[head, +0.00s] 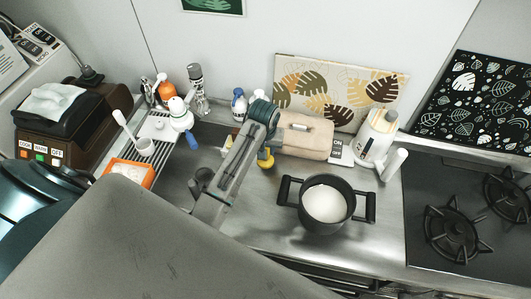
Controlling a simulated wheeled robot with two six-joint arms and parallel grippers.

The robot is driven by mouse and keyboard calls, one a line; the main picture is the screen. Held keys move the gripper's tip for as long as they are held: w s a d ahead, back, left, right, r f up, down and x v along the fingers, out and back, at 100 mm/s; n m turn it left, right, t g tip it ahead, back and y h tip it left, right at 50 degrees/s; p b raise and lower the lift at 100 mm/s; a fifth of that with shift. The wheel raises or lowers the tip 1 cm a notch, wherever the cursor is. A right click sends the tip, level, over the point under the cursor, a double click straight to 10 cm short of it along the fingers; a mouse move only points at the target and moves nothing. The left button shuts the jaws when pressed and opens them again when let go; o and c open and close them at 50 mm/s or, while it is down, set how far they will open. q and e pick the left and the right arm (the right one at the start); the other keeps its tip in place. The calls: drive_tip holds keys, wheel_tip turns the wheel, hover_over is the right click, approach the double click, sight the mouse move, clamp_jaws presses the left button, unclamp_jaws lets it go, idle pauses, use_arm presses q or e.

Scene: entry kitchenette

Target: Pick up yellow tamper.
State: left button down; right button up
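A small yellow object (265,160), which looks like the yellow tamper, shows on the steel counter beside the beige bread-like block. It is partly hidden behind my arm, and its lower part is hard to make out. My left gripper (268,134) is right above it, at the end of a grey arm with a dark teal wrist. The wrist hides the fingers, so I cannot tell whether they are open or touching the yellow object. My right gripper is not in view.
A black pot (326,229) with white contents stands right of the arm. A white bottle-like appliance (378,136) stands behind it, near a leaf-patterned board (339,91). A gas hob (420,205) is at right. Bottles and an orange tray (145,173) are at left.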

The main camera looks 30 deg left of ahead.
use_arm(q)
drive_tip(key=shift+r+b, duration=0.45)
drive_tip(key=shift+r, duration=0.2)
drive_tip(key=s+d+r+b, duration=0.1)
drive_tip(key=s+d, duration=0.3)
drive_tip(key=s, duration=1.1)
drive_tip(key=shift+s+r+b, duration=0.3)
drive_tip(key=shift+r+b, duration=0.1)
drive_tip(key=shift+b, duration=0.35)
drive_tip(key=c, duration=1.6)
unclamp_jaws()
clamp_jaws()
